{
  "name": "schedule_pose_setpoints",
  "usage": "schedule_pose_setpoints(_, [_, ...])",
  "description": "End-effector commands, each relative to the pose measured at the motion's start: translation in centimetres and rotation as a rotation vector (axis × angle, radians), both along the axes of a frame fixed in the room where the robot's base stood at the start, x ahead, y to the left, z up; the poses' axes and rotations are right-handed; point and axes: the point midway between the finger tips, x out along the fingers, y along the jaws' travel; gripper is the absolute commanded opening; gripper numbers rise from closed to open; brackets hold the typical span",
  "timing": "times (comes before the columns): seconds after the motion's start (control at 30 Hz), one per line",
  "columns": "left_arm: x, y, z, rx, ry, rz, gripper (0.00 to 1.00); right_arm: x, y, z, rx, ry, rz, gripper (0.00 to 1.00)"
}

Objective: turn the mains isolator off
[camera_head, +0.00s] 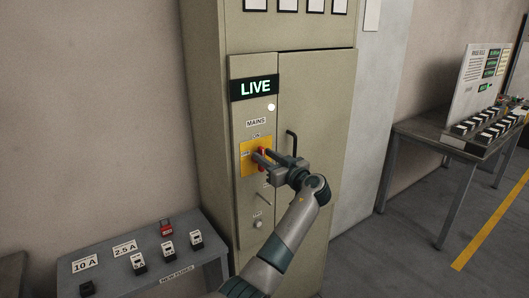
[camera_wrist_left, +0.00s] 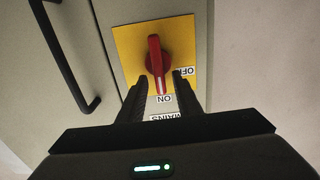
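The mains isolator is a red rotary handle (camera_head: 261,151) on a yellow plate (camera_head: 246,168), on the tall beige cabinet under the MAINS label. In the left wrist view the picture is upside down, and the red handle (camera_wrist_left: 155,55) stands upright with its lower end toward the ON label (camera_wrist_left: 164,99). The OFF label (camera_wrist_left: 186,71) is to its right. My left gripper (camera_head: 259,157) is at the handle; its two black fingers (camera_wrist_left: 161,82) are apart, one on each side of the handle's end, with small gaps showing. The right gripper is not in view.
A green LIVE sign (camera_head: 255,87) is lit above. A black door handle (camera_head: 291,141) sits close to the right of my gripper. A small table (camera_head: 150,272) with fuses stands at lower left. A bench (camera_head: 433,134) with a display board stands at right.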

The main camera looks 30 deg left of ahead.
Motion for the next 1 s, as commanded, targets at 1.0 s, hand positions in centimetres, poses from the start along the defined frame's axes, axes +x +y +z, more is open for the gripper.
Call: schedule_pose_setpoints(1.0, [0.18, 0.56, -0.17, -0.009, -0.018, 0.000, 0.05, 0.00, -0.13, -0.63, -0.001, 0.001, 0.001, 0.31])
